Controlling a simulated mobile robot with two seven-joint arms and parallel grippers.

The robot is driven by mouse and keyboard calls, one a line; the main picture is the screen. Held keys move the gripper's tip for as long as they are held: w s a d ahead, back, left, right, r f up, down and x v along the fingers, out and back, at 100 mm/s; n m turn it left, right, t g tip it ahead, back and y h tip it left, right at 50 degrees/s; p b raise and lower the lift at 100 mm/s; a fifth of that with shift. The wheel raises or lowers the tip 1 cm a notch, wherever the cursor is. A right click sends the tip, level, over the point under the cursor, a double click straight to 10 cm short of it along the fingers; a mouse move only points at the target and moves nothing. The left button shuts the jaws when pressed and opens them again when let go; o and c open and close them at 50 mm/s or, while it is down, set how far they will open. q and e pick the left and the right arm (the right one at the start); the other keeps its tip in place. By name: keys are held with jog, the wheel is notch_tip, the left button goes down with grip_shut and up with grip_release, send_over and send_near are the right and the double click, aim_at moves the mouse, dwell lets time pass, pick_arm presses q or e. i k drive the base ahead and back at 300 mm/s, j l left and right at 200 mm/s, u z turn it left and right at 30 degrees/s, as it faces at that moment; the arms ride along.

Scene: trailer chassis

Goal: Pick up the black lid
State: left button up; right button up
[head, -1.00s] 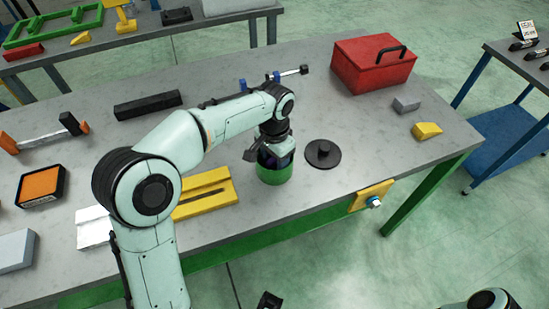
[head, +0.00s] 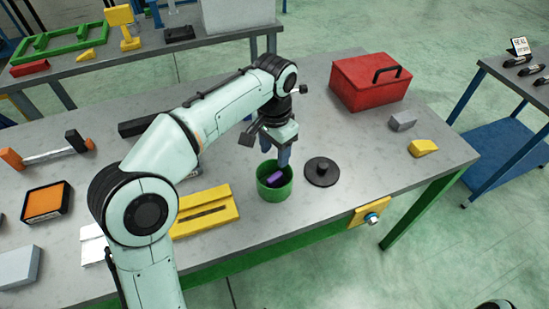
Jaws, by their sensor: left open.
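The black lid (head: 321,171) is a flat round disc with a raised knob. It lies on the grey table (head: 330,215), just right of a green round container (head: 274,187). The container is open at the top, and a purple object (head: 275,177) lies inside it. My left gripper (head: 276,160) is open and points down above the container's back rim, left of the lid and apart from it. Its fingertips are small and partly blurred into the background. My right gripper does not show.
A red toolbox (head: 370,84) stands behind the lid. A grey block (head: 402,121) and a yellow wedge (head: 423,148) lie to the right. A yellow grooved block (head: 205,212) lies left of the container. The table's front edge is close to the lid.

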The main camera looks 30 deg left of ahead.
aim_at(320, 172)
jog(key=k, duration=1)
